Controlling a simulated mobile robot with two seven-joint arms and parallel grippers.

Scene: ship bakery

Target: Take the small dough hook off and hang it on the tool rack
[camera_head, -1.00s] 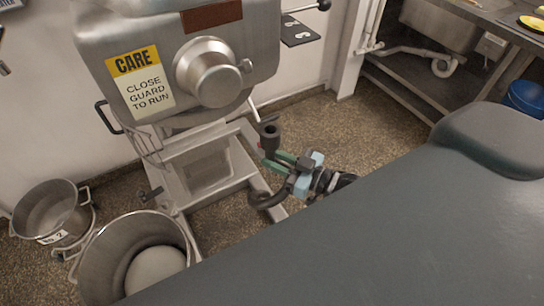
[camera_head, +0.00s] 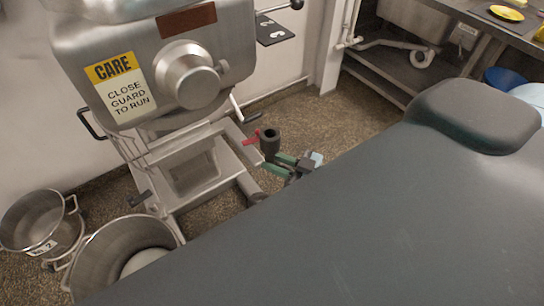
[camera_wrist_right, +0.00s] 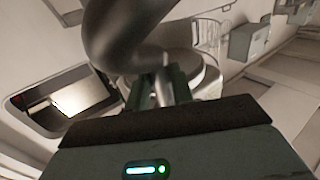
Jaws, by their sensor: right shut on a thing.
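The dough hook is dark grey; its hollow upper collar (camera_head: 270,142) stands roughly upright in the head view, beside the mixer's stand. My right gripper (camera_head: 286,164), with green fingers, is shut on the hook just below the collar. In the right wrist view the hook (camera_wrist_right: 125,35) looms large and dark in front of the fingers (camera_wrist_right: 160,92). The hook is apart from the underside of the mixer head (camera_head: 150,65). My left gripper is out of view. I cannot make out the tool rack.
A large steel bowl (camera_head: 90,255) and a smaller pot (camera_head: 14,233) stand on the floor at the left. A steel sink bench (camera_head: 455,12) is at the upper right. A black plate with white marks (camera_head: 275,32) is by the wall. Speckled floor lies open between.

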